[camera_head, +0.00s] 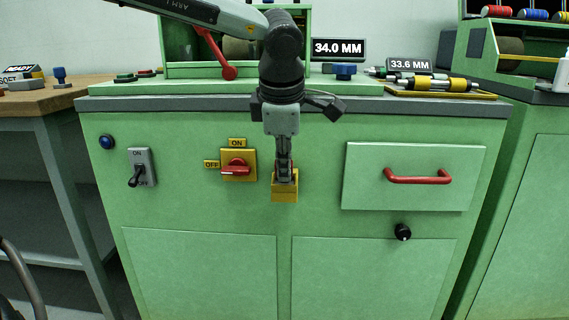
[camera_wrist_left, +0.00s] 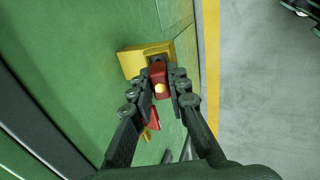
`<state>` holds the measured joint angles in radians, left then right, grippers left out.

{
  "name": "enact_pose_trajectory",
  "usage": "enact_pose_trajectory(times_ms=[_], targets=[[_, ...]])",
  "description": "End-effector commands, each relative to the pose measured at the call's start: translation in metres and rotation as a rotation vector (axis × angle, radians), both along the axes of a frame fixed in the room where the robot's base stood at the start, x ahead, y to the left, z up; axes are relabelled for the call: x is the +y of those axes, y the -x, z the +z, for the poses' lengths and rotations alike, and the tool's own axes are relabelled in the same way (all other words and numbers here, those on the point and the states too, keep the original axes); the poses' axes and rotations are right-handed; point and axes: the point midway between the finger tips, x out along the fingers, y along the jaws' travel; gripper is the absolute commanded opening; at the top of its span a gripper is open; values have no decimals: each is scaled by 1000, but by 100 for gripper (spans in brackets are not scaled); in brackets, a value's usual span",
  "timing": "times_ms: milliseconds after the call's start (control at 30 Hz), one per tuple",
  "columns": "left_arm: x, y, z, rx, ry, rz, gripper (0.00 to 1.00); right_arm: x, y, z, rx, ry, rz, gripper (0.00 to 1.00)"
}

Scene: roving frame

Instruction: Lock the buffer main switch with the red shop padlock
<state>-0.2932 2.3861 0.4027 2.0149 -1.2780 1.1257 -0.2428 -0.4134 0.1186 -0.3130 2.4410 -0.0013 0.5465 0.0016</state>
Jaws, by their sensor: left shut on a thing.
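The main switch is a red rotary handle (camera_head: 236,168) on a yellow plate on the green cabinet front. Its handle lies horizontal, level with the OFF label (camera_head: 211,164); the ON label (camera_head: 237,143) is above. My left gripper (camera_head: 284,168) points down, right of the switch, at a yellow box (camera_head: 285,194) on the cabinet front. In the left wrist view its fingers (camera_wrist_left: 171,84) are shut on the red padlock (camera_wrist_left: 158,78), at the yellow box (camera_wrist_left: 132,63). Whether the padlock touches the box is unclear; its shackle is hidden. My right gripper is out of view.
A drawer with a red handle (camera_head: 418,178) is on the right, a black knob (camera_head: 403,232) below it. A toggle switch (camera_head: 141,168) is left of the main switch.

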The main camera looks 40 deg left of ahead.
Motion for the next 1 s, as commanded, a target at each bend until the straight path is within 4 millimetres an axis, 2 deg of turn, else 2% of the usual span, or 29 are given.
enact_pose_trajectory(times_ms=[267,300,467,800,1000], targets=[[1,-2,-6,-1,-1,-1,0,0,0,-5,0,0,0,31],[1,-2,-5,-1,-1,-1,19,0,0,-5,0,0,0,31],[1,-2,-5,-1,-1,0,39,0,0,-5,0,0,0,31],[1,-1,-3,0,1,0,40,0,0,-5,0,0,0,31],[-5,7,23,-5,-1,0,40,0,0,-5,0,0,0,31]])
